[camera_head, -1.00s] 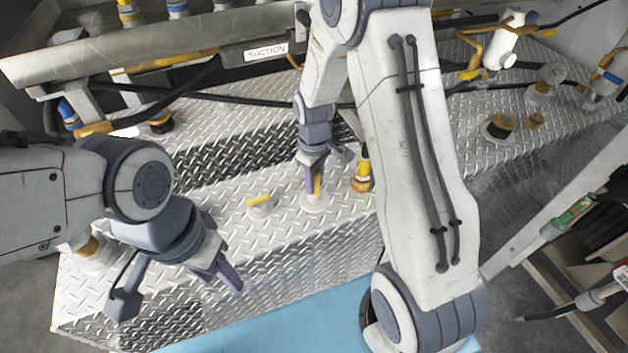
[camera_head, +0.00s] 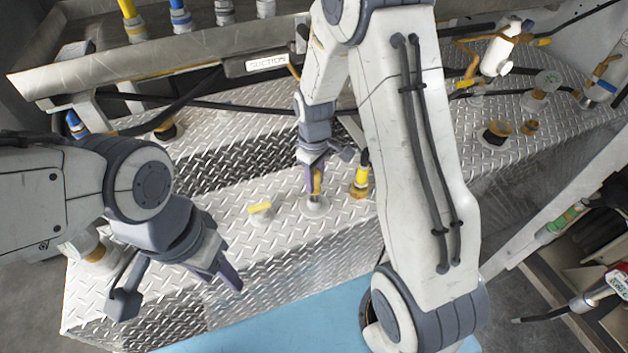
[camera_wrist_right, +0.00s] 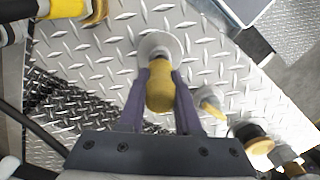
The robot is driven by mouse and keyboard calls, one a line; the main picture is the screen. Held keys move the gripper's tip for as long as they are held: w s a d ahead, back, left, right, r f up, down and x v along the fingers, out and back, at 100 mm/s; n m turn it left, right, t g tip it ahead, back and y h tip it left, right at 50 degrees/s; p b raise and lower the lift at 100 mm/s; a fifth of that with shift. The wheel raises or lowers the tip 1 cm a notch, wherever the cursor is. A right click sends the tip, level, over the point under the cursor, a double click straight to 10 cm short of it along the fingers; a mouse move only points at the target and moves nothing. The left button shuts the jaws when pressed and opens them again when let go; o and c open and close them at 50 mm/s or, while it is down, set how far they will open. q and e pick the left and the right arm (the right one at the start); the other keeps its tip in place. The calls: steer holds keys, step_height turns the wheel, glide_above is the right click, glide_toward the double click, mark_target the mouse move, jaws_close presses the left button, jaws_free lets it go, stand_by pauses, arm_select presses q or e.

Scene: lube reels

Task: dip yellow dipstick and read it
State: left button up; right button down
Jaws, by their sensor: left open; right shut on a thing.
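The yellow dipstick handle (camera_head: 317,183) stands over a round white port (camera_head: 315,207) on the diamond-plate tank top. My right gripper (camera_head: 314,180) reaches down from above and is shut on this handle. In the right wrist view the handle (camera_wrist_right: 160,92) sits between the two purple fingers of my right gripper (camera_wrist_right: 160,88), with the pale round port (camera_wrist_right: 160,45) just beyond it. Whether the stick is in the port is hidden. A second, smaller yellow-topped fitting (camera_head: 260,209) stands to the left. My left gripper (camera_head: 226,272) is open and empty above the tank's front left.
A yellow-banded hose fitting (camera_head: 361,178) stands close to the right of my right gripper. A metal rail with a SUCTION label (camera_head: 267,63) and black hoses run behind. A blue surface (camera_head: 290,325) lies in front. The plate between my grippers is mostly clear.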

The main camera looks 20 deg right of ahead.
step_height(320, 180, up, 26)
steer(key=p, duration=2)
steer(key=shift+f+p, duration=0.15)
steer(key=shift+p, duration=0.2)
